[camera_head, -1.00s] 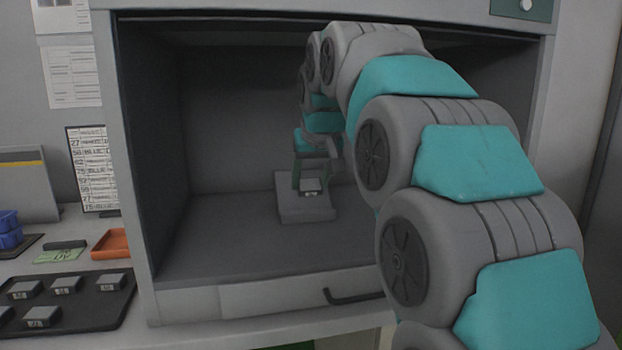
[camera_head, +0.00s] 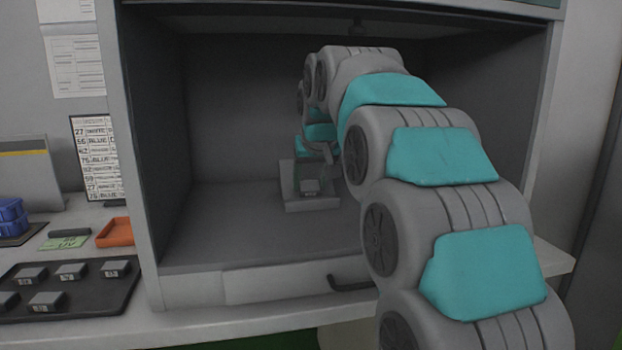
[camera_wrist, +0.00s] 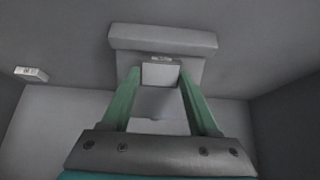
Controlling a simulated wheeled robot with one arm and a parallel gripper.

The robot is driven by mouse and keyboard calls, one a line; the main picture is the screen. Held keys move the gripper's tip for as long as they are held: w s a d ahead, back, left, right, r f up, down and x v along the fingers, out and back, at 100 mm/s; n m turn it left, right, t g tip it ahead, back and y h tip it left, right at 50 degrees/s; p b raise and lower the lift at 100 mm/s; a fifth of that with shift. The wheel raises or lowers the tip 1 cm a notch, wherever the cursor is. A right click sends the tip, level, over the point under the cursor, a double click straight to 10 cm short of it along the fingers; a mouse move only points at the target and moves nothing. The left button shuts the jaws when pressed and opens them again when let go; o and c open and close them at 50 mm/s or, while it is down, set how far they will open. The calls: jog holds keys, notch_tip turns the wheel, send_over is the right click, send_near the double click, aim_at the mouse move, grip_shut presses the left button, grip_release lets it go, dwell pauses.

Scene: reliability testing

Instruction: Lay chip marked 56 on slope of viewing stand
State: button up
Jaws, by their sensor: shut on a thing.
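My gripper (camera_wrist: 160,82) is shut on a small grey chip (camera_wrist: 160,74), with one green finger on each side of it. In the head view the chip (camera_head: 310,187) shows its pale label, too small to read, low at the viewing stand. The light grey viewing stand (camera_head: 318,205) stands on the booth floor, its raised part partly hidden by my gripper. In the wrist view the stand (camera_wrist: 165,38) lies right behind the chip, with a thick bar along its edge. I cannot tell whether the chip touches the slope.
Outside at left are a black tray (camera_head: 75,304) with several grey chips, an orange dish (camera_head: 115,232), blue bins (camera_head: 12,217) and a list (camera_head: 97,158).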

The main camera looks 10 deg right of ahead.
jog(key=o, duration=1.4)
jog(key=shift+r, duration=0.1)
jog(key=v, duration=0.7)
jog(key=shift+s+r, duration=0.25)
jog(key=shift+s, duration=0.05)
